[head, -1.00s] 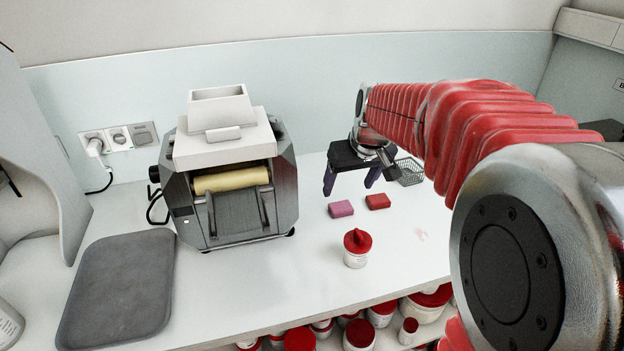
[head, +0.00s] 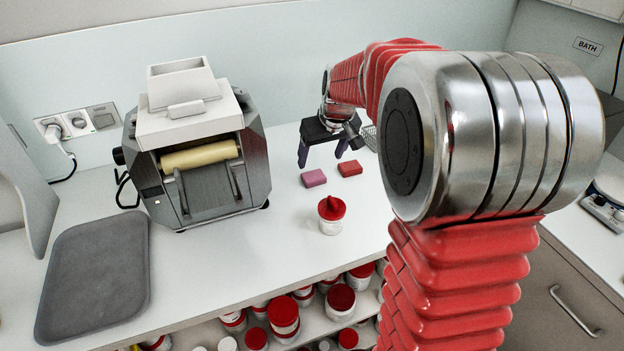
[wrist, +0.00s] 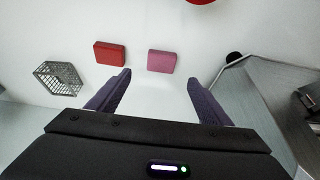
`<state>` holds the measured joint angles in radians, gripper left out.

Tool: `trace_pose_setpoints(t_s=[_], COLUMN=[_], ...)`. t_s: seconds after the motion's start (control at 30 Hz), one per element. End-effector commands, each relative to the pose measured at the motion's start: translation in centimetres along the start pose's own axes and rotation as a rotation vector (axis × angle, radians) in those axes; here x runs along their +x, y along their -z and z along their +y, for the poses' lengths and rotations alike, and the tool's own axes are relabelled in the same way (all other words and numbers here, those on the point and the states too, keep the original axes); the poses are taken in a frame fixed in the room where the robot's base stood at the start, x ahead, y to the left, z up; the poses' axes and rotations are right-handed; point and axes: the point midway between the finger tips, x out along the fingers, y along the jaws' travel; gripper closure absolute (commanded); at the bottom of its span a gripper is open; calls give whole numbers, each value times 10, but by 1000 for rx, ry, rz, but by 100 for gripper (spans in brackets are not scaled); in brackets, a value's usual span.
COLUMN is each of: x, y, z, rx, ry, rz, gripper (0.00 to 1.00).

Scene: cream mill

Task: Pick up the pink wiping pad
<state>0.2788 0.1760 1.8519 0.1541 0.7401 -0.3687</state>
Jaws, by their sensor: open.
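The pink wiping pad (head: 314,178) lies flat on the white counter, to the right of the mill. It also shows in the wrist view (wrist: 161,61), ahead of my fingers and roughly between their lines. My gripper (head: 330,160) is open and empty, with its two purple fingers pointing down just behind the pad in the head view. In the wrist view the fingers (wrist: 160,92) stand apart with bare counter between them. They do not touch the pad.
A red pad (head: 350,169) lies just right of the pink one. A red-lidded jar (head: 331,214) stands in front. The mill (head: 200,150) is left, and a grey tray (head: 95,275) lies further left. A wire basket (wrist: 58,78) is near the red pad. Jars fill the shelf below.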

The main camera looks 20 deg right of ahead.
Motion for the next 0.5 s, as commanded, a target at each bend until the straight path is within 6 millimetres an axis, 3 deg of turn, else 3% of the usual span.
trace_pose_setpoints(t_s=[0.3,0.5], x=[44,48], y=[0,0], z=[-1,-1], rx=[0,0], ry=[1,0], rz=[-2,0], gripper=[27,27])
